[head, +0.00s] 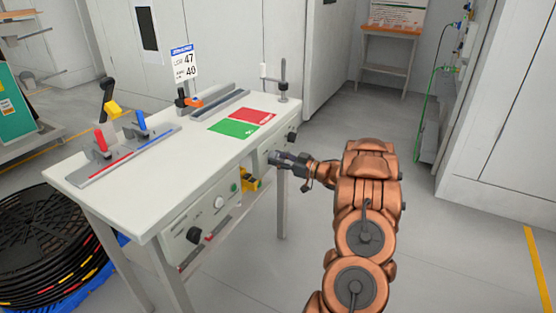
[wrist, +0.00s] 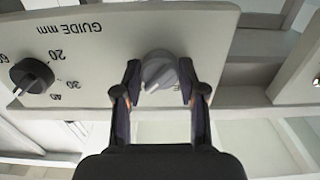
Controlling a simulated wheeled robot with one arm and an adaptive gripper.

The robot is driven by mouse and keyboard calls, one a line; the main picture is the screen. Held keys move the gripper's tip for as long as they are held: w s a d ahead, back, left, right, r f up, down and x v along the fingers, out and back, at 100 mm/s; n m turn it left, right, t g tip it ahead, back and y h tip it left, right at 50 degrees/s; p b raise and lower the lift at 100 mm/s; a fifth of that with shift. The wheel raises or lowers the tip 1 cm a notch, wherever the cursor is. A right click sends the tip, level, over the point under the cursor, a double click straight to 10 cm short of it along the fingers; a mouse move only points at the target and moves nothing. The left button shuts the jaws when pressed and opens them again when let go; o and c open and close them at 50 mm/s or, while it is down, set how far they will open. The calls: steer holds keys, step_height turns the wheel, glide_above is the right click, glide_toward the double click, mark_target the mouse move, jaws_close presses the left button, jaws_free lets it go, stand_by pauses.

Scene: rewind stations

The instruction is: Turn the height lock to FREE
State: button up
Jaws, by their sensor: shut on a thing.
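A grey knob (wrist: 160,66) sits on the pale front panel (wrist: 100,20) in the wrist view, which shows the panel upside down. My gripper (wrist: 159,84) has one finger on each side of this knob and is shut on it. No label beside the knob is readable, so I cannot tell which position it points to. In the head view my gripper (head: 273,157) is at the front of the white bench (head: 150,165), below the red and green pads, and hides the knob.
A black dial (wrist: 32,75) marked GUIDE mm is beside the knob. A yellow tool (head: 250,181) hangs under the bench front, left of my gripper. Another black knob (head: 194,235) is on the nearer panel. Floor (head: 405,180) to the right is clear.

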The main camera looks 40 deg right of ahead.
steer(key=n+b, duration=1.6)
steer(key=n, duration=0.1)
steer(key=shift+n+b, duration=0.3)
stand_by(0.3)
steer(key=o, duration=1.1)
steer(key=shift+o, duration=0.2)
steer(key=shift+s+d, duration=0.1)
